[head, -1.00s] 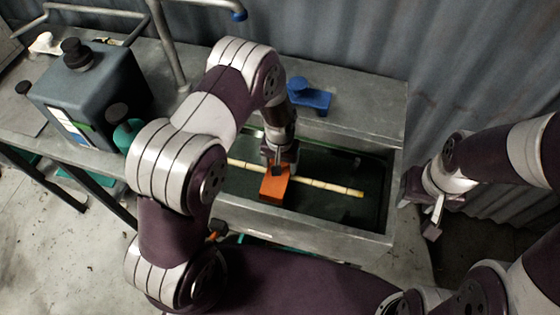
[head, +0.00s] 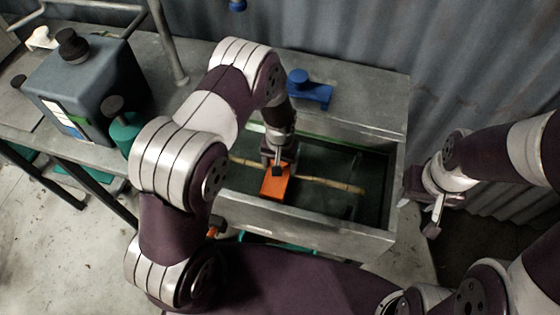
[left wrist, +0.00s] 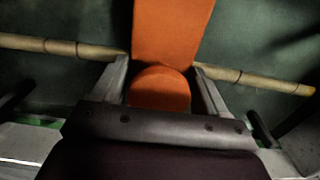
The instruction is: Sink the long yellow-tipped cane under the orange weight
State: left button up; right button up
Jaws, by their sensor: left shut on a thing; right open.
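The long cane (head: 335,185) lies lengthwise inside the metal trough, dull tan and a little wavy, as if seen through liquid. The orange weight (head: 274,188) lies across the cane's middle and hides that stretch. My left gripper (head: 279,162) reaches down into the trough, shut on the weight's round orange knob (left wrist: 160,90). In the left wrist view the cane (left wrist: 55,46) shows on both sides of the weight (left wrist: 172,35). My right gripper (head: 434,215) is open and empty, outside the trough at the right.
A blue clamp-like piece (head: 309,90) sits on the metal bench behind. A grey canister (head: 85,85) and a green bottle (head: 122,127) stand at left.

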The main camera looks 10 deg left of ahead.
pick_arm(q)
jog(key=shift+f+b, duration=0.8)
jog(key=shift+f, duration=0.3)
jog(key=o, duration=1.8)
jog(key=shift+c, duration=0.2)
